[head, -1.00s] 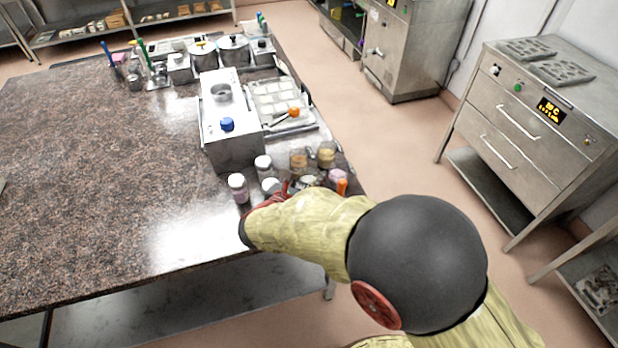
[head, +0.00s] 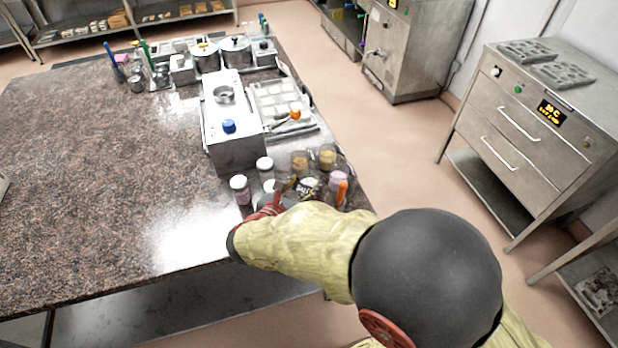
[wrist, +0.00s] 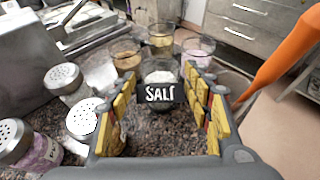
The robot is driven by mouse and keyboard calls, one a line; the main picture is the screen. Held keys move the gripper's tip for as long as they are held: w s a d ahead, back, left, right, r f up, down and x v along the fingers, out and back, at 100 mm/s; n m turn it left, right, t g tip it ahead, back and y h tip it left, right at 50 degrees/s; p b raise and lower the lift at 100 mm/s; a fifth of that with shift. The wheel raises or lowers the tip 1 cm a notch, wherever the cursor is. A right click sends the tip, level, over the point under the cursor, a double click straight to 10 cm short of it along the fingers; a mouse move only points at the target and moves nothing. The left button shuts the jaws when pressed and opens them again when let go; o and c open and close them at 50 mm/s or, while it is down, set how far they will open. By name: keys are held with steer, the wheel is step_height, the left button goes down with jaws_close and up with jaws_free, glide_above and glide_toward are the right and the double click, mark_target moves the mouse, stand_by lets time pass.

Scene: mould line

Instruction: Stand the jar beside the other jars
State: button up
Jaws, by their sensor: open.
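A glass jar with a black SALT label (wrist: 162,93) and white contents stands upright on the dark stone counter. It also shows in the head view (head: 309,187), partly behind my arm. My gripper (wrist: 157,84) is open, with its yellow-padded fingers on both sides of the view and the salt jar between or just beyond their tips; contact cannot be told. Behind the salt jar stand a jar of brown powder (wrist: 126,55), a jar of yellowish contents (wrist: 161,38) and a jar of pink contents (wrist: 198,50). In the head view my gripper (head: 273,203) is mostly hidden by its wrist.
Shakers with perforated metal lids (wrist: 64,78) stand close on the left, one with purple contents (wrist: 40,152). An orange handle (wrist: 283,58) rises close on the right. A steel box unit (head: 235,150) stands behind the jars. The counter's left part (head: 100,190) is clear.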

steer(key=p+v, duration=0.1)
steer(key=v, duration=0.7)
steer(key=w+a+r+n+t+y, duration=0.1)
steer(key=w+a+r+n+y, duration=0.1)
steer(key=w+r+n+y, duration=0.7)
steer(key=s+d+r+n+g+y, duration=0.15)
steer(key=s+r+n, duration=0.25)
steer(key=r+n, duration=0.75)
steer(key=s+d+f+n+g+h, duration=0.2)
steer(key=s+d+f+n+g, duration=0.1)
steer(key=s+d+n, duration=0.7)
steer(key=s+d+f+n+g+h, duration=0.2)
steer(key=s+d+f+n+g, duration=0.1)
steer(key=s+d+n, duration=0.8)
steer(key=shift+s+d+f, duration=0.2)
steer(key=shift+s+d, duration=0.55)
steer(key=shift+s, duration=0.1)
